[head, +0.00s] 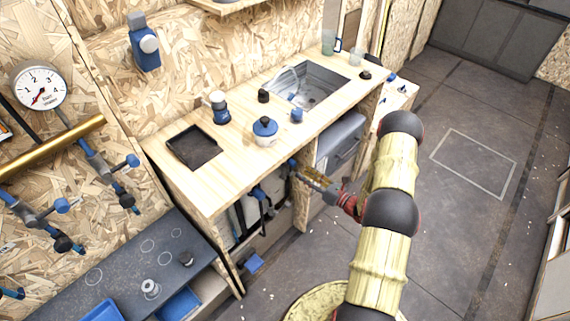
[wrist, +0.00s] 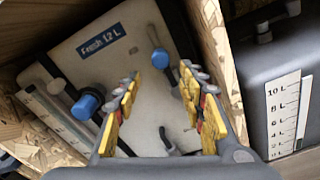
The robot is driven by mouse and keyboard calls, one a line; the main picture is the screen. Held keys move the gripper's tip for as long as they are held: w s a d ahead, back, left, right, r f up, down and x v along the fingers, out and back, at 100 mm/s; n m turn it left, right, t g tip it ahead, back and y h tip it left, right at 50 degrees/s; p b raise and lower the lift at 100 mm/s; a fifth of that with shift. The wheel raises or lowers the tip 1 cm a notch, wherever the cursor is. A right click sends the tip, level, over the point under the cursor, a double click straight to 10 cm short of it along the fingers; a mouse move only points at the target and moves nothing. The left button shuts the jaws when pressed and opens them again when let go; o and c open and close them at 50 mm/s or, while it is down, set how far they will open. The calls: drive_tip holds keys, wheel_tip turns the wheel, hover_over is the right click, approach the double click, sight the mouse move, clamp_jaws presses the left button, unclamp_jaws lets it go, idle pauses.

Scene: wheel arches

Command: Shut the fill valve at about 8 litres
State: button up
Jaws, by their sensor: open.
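My gripper (head: 303,178) reaches under the counter from the right in the head view. In the wrist view my gripper (wrist: 160,78) is open and empty, its yellow-padded fingers pointing at a pale tank (wrist: 90,62) labelled "Fresh 12 L". A blue-ended handle (wrist: 160,58) on a dark stem shows between the fingertips in the picture; I see no contact. A larger blue knob (wrist: 85,106) sits left of the left finger. Which one is the fill valve, I cannot tell. A pale scale strip (wrist: 52,118) beside the tank is too oblique to read, and the water level is not discernible.
A dark grey tank (wrist: 262,72) with a litre scale (wrist: 284,112) stands to the right behind a wooden divider (wrist: 212,45). The wooden counter (head: 180,190) with a sink (head: 312,85) is above my gripper. The floor (head: 445,120) at right is open.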

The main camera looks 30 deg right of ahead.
sight(295, 165)
drive_tip(key=shift+m+t, duration=0.3)
drive_tip(key=shift+m, duration=0.1)
drive_tip(key=x, duration=0.2)
drive_tip(key=b+x, duration=0.1)
drive_tip(key=x, duration=0.1)
drive_tip(key=b+x, duration=0.1)
drive_tip(key=x, duration=0.1)
drive_tip(key=shift+w+d+r, duration=0.15)
drive_tip(key=shift+w+r, duration=0.1)
drive_tip(key=shift+w, duration=0.1)
drive_tip(key=shift+w+r, duration=0.1)
drive_tip(key=shift+w, duration=0.45)
drive_tip(key=shift+c, duration=0.9)
drive_tip(key=c, duration=0.7)
clamp_jaws()
